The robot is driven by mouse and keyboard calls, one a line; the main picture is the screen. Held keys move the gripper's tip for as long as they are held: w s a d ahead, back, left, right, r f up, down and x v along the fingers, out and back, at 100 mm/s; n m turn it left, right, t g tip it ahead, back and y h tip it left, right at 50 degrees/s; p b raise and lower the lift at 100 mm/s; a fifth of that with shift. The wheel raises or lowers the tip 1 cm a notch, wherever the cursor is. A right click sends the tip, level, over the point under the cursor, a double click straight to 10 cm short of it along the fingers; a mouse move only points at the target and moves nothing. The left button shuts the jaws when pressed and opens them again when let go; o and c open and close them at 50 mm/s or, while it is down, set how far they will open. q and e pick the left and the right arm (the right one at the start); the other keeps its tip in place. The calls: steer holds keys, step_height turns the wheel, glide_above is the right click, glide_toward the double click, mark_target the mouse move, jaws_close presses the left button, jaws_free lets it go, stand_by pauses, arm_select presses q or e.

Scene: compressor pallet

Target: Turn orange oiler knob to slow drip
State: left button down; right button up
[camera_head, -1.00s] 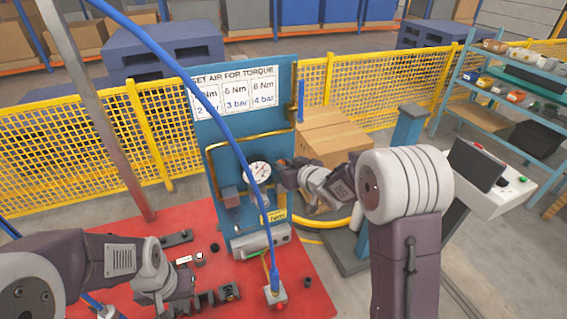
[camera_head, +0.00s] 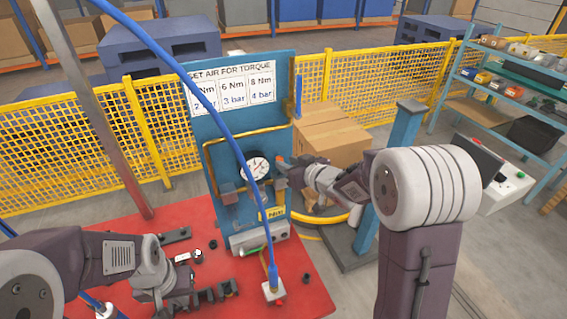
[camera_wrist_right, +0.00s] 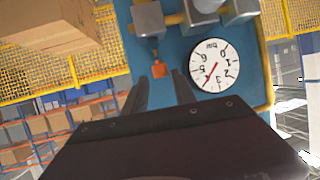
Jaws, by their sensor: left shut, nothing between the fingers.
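The orange oiler knob (camera_wrist_right: 158,68) hangs below a grey fitting on the blue panel (camera_wrist_right: 180,45), upside down in the right wrist view. My right gripper (camera_wrist_right: 160,80) is open, with its two dark fingers on either side of the line to the knob and nothing visible between them. I cannot tell whether the tips touch it. In the head view the right gripper (camera_head: 283,172) is just right of the round gauge (camera_head: 256,168), and the oiler is mostly hidden. My left gripper (camera_head: 188,299) is shut and empty, low over the red pallet.
A blue hose (camera_head: 215,105) crosses in front of the panel down to a small block (camera_head: 273,291) on the red pallet (camera_head: 300,265). Dark fittings lie near my left gripper. A cardboard box (camera_head: 330,135) and a blue post (camera_head: 395,155) stand right of the panel.

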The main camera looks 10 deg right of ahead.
steer(key=v, duration=0.6)
steer(key=shift+w, duration=0.1)
steer(key=s+d+f+m+g+h+b, duration=0.1)
steer(key=s+f+m+g+h+b, duration=0.2)
steer(key=f, duration=0.4)
steer(key=s+d+f+g+h+b, duration=0.1)
steer(key=s+f+b, duration=0.25)
steer(key=f, duration=0.45)
steer(key=s+f+g, duration=0.3)
steer(key=s, duration=0.5)
steer(key=s+f+m+g, duration=0.1)
steer(key=s+f+g, duration=0.2)
steer(key=s, duration=0.5)
steer(key=shift+d+f+g+h+p, duration=0.15)
steer(key=shift+f+g+h+p, duration=0.2)
steer(key=shift+g, duration=0.35)
